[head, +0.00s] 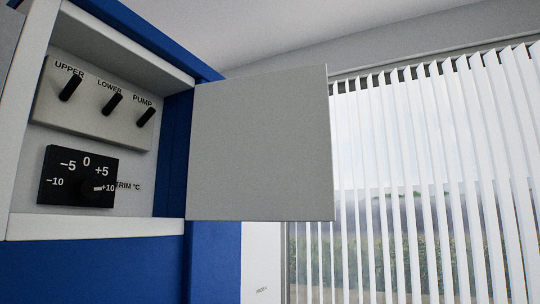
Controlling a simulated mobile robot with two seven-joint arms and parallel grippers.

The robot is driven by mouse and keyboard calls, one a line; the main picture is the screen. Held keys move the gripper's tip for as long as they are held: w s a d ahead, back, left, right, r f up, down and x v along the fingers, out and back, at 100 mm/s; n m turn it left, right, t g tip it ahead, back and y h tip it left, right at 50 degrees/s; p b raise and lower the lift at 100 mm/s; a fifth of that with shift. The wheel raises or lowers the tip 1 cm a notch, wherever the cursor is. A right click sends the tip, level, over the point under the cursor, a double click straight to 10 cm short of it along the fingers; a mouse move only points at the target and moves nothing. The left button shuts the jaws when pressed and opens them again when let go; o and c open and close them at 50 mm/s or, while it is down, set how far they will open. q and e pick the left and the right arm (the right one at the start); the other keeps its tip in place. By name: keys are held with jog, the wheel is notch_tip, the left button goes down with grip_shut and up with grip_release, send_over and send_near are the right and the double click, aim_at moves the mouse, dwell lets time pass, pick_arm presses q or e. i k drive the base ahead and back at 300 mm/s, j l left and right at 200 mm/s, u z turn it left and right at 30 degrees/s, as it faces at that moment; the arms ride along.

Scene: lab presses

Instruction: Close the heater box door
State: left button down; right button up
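The heater box (108,228) is at the left of the head view, set in a blue cabinet with a pale frame. Its door (260,150) is a flat grey panel. The door stands wide open, swung out to the right from the right side of the opening. Inside show a panel with black switches labelled UPPER (70,88), LOWER (112,104) and PUMP (146,117). Below them is a black trim dial (78,177) marked from -10 to +10. Neither of my grippers is in the head view.
A window with white vertical blinds (430,180) fills the right side, behind the door. The blue cabinet (212,265) continues below the box. A white wall strip (262,255) shows under the door. No obstacle shows in front of the door or the opening.

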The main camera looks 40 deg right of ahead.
aim_at(261, 144)
jog(key=i+l, duration=0.1)
jog(key=l, duration=0.3)
jog(key=i+l, duration=0.1)
jog(key=l, duration=0.3)
jog(key=i+l, duration=0.1)
jog(key=l, duration=0.3)
jog(key=i+l, duration=0.15)
jog(key=l, duration=0.25)
jog(key=i+l, duration=0.1)
jog(key=l, duration=0.3)
jog(key=i+l, duration=0.1)
jog(key=l, duration=0.3)
jog(key=i+l, duration=0.1)
jog(key=l, duration=0.3)
jog(key=l+u, duration=0.25)
jog(key=i+l+u, duration=0.1)
jog(key=l+u, duration=0.15)
jog(key=l, duration=0.2)
jog(key=u, duration=1.25)
